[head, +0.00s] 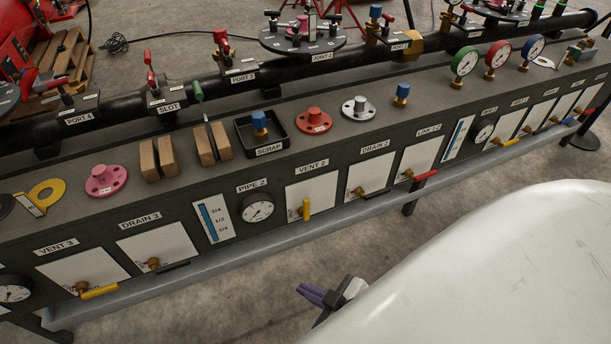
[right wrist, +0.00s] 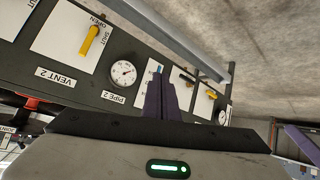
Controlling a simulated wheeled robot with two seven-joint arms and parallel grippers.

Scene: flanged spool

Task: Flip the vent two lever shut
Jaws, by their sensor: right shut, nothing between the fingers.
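The VENT 2 panel (head: 325,191) is a white plate on the front of the long dark bench. Its yellow lever (head: 306,208) stands roughly upright, near the panel's lower left. The lever also shows at the upper left in the right wrist view (right wrist: 89,40), beside OPEN and SHUT marks. My right gripper (head: 311,294) has purple fingers and is shut and empty. It is in front of and below the panel in the head view, apart from the lever. In the right wrist view its fingers (right wrist: 168,97) overlap the bench front past PIPE 2. My left gripper does not show in the head view.
The PIPE 2 gauge (head: 257,211) is left of the panel, and the DRAIN 2 panel (head: 368,176) is right of it. A grey rail (head: 255,247) runs along the bench's lower front. A large white surface (head: 500,270) fills the lower right. Bare floor lies before the bench.

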